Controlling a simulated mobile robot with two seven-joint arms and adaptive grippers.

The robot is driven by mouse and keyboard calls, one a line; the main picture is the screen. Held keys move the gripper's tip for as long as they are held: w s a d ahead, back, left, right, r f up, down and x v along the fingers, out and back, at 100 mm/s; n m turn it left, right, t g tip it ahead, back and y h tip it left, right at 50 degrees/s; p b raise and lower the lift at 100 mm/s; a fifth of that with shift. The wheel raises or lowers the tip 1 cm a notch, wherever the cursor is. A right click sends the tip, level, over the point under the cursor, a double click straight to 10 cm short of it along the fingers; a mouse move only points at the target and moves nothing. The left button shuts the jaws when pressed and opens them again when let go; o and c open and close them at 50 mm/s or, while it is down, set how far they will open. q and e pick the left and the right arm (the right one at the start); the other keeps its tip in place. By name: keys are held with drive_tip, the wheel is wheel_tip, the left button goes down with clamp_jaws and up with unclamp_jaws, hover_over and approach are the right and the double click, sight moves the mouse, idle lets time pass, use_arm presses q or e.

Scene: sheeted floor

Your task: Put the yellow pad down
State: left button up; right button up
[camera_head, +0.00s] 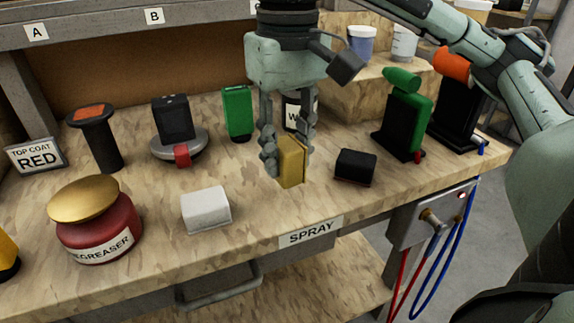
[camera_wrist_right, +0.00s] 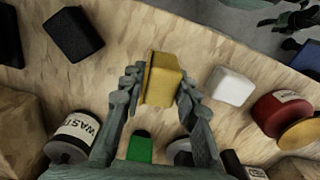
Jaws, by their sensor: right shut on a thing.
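The yellow pad (camera_head: 291,161) is a small yellow block with a darker side. It is between the fingers of my right gripper (camera_head: 286,150), which is shut on it. The pad's lower end is at or just above the wooden bench top; I cannot tell whether it touches. In the right wrist view the yellow pad (camera_wrist_right: 161,80) sits between the two fingertips of the gripper (camera_wrist_right: 158,92). A white pad (camera_head: 206,209) lies to its left and a black pad (camera_head: 355,167) to its right on the bench.
A red degreaser can (camera_head: 97,228) with a gold lid stands at the front left. A green block (camera_head: 237,112) and a can marked "WAS" (camera_wrist_right: 73,137) stand behind the pad. A green and black spray tool (camera_head: 404,118) stands right. The SPRAY label (camera_head: 311,232) marks the front edge.

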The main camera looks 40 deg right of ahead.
sight(287, 169)
wheel_tip(287, 169, down, 3)
drive_tip(key=shift+r, duration=0.1)
use_arm(q)
drive_tip(key=shift+f, duration=0.45)
